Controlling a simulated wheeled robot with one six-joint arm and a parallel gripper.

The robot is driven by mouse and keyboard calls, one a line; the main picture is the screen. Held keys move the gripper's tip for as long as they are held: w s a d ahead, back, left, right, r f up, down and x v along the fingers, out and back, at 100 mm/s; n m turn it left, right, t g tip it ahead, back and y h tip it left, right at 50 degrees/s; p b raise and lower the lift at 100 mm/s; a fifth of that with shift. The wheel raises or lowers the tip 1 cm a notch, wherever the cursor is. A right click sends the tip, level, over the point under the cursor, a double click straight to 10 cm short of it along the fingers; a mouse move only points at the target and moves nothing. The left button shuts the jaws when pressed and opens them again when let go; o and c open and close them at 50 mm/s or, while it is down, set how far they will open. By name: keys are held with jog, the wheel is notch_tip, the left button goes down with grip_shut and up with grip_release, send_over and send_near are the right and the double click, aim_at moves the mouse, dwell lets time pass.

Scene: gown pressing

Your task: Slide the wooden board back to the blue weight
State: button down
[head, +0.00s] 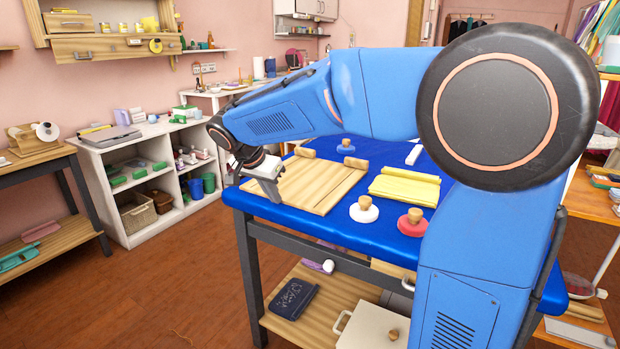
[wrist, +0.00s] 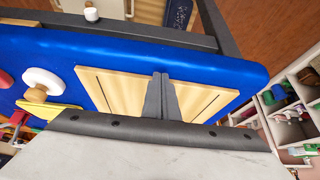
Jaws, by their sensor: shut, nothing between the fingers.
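The flat wooden board (head: 322,187) lies on the blue-covered table, at its left end, with small wooden blocks at its far edge. The blue weight (head: 346,147), a blue disc with a wooden knob, stands behind the board at the far side of the table. My gripper (head: 277,199) is shut and empty, pointing down at the board's left part. In the wrist view the closed fingers (wrist: 161,78) cover the middle of the board (wrist: 108,88), between two dark grooves. I cannot tell whether the fingertips touch it. The blue weight is not seen in the wrist view.
A folded yellow cloth (head: 405,188) lies right of the board. A white weight (head: 364,213) and a red weight (head: 411,224) stand near the front edge. A small white block (head: 414,154) lies at the back. My arm hides the table's right part.

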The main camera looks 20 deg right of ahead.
aim_at(296, 186)
jog(key=shift+w+d, duration=0.7)
jog(key=shift+d, duration=0.3)
jog(key=shift+w+d, duration=0.7)
jog(key=shift+d, duration=0.25)
jog(key=shift+w+d, duration=0.1)
jog(key=shift+d, duration=0.05)
jog(key=shift+w+d, duration=0.7)
jog(key=shift+d, duration=0.25)
jog(key=shift+w+d, duration=0.7)
jog(key=shift+d, duration=0.25)
jog(key=shift+w+d, duration=0.1)
jog(key=shift+d, duration=0.05)
jog(key=shift+s+a+r, duration=0.6)
jog(key=shift+a+r, duration=0.15)
jog(key=shift+a, duration=0.1)
jog(key=shift+s+a+r, duration=0.55)
jog(key=shift+a+r, duration=0.2)
jog(key=shift+a, duration=0.05)
jog(key=shift+s, duration=0.1)
